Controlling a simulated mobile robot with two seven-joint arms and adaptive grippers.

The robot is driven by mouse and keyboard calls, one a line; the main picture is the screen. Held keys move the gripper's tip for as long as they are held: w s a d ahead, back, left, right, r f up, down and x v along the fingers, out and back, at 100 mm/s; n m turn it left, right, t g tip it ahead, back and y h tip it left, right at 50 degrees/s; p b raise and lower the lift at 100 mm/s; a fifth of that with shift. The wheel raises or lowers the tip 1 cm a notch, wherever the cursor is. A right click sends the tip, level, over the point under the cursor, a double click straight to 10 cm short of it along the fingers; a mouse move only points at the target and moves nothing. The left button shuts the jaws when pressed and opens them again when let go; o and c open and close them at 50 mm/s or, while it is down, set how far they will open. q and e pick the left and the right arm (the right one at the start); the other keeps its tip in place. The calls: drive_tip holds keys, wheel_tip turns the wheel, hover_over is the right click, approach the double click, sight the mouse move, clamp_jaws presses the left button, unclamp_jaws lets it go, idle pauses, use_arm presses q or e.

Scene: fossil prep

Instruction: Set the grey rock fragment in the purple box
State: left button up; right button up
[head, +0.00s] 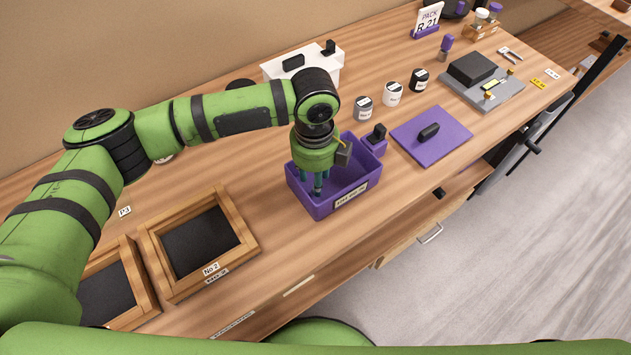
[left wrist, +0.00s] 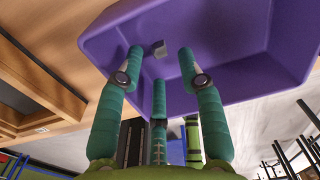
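The purple box (head: 360,185) stands near the table's front edge in the head view. My left gripper (head: 322,188) points down into it, its fingertips inside the walls. In the left wrist view the box (left wrist: 235,45) fills the upper part. In the head view the fragment is hidden by the gripper and box. My right gripper is out of view.
A small purple holder (head: 374,143) stands right beside the box. A purple mat (head: 455,130) with a dark object lies to the right. Small jars (head: 392,94) and a white bin (head: 325,68) stand behind. Wooden frames (head: 250,235) lie at left.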

use_arm(q)
wheel_tip(320, 180, up, 9)
drive_tip(key=shift+b, duration=0.45)
